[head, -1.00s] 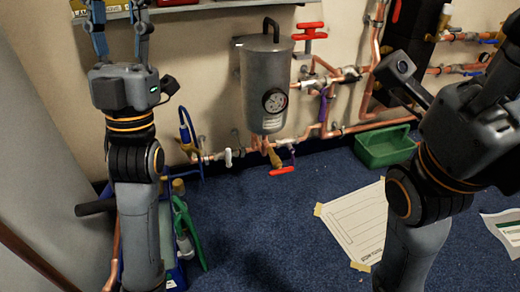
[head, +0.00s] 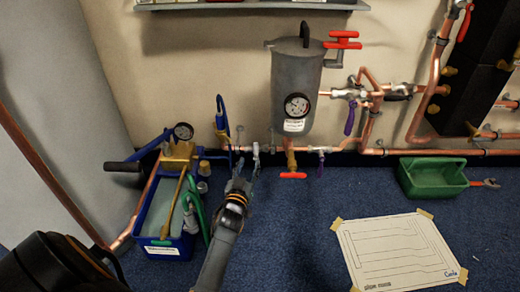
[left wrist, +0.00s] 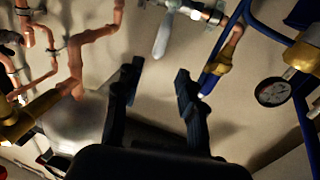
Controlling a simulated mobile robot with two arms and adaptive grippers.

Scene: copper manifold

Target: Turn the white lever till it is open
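The white lever (head: 256,152) sits on the low copper pipe run left of the grey tank, pointing down across the pipe. It also shows in the left wrist view (left wrist: 162,38), hanging from its valve at the top. My left gripper (head: 246,170) is just below and in front of the lever. In the left wrist view its two fingers (left wrist: 157,82) are spread, with nothing between them. The lever appears beyond the fingertips, roughly in line with the gap, apart from them. My right gripper is out of view.
The grey tank (head: 295,80) with a gauge hangs right of the lever. A red handle (head: 293,175) and a purple lever (head: 320,165) are nearby. A blue pump box (head: 165,245) stands left. A green tray (head: 432,178) and paper sheet (head: 400,252) lie right.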

